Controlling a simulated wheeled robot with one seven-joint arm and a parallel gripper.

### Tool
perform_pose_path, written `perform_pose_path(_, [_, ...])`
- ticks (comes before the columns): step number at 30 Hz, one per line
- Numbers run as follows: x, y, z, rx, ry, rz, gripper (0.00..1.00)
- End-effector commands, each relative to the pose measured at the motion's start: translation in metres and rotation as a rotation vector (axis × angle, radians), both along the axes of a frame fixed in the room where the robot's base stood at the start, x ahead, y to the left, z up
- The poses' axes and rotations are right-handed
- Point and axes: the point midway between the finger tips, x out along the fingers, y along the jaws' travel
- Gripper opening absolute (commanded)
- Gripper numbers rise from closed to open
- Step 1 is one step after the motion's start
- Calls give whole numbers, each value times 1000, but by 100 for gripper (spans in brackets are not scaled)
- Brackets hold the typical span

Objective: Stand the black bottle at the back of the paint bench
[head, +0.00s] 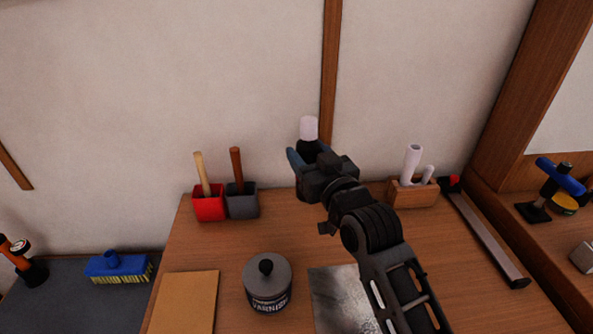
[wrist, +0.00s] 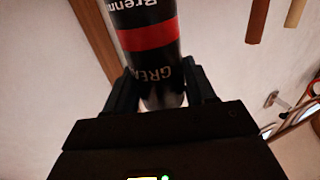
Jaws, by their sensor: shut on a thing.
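My gripper (head: 304,158) is shut on the black bottle (head: 308,146). The bottle has a pale top and looks about upright in the head view, in front of the wall at the back of the paint bench (head: 215,245). In the wrist view the bottle (wrist: 150,62) sits between the two fingers, with a red band and white lettering. The gripper and arm hide its lower part in the head view. I cannot tell exactly how high its base is over the bench.
Red (head: 208,206) and grey (head: 242,204) holders with wooden handles stand back left. A wooden block (head: 412,194) with white tubes stands back right, beside a long dark bar (head: 488,238). A varnish tin (head: 267,285) and brown board (head: 185,303) lie nearer. The back middle looks clear.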

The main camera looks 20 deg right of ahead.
Motion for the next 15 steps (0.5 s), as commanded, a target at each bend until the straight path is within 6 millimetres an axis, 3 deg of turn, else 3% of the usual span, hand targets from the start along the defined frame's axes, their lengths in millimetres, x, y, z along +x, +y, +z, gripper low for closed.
perform_pose_path(6, [29,14,-17,0,-2,0,16])
perform_pose_path(11, [33,16,-25,-1,-1,0,16])
perform_pose_path(15, [33,16,-46,-1,2,0,16])
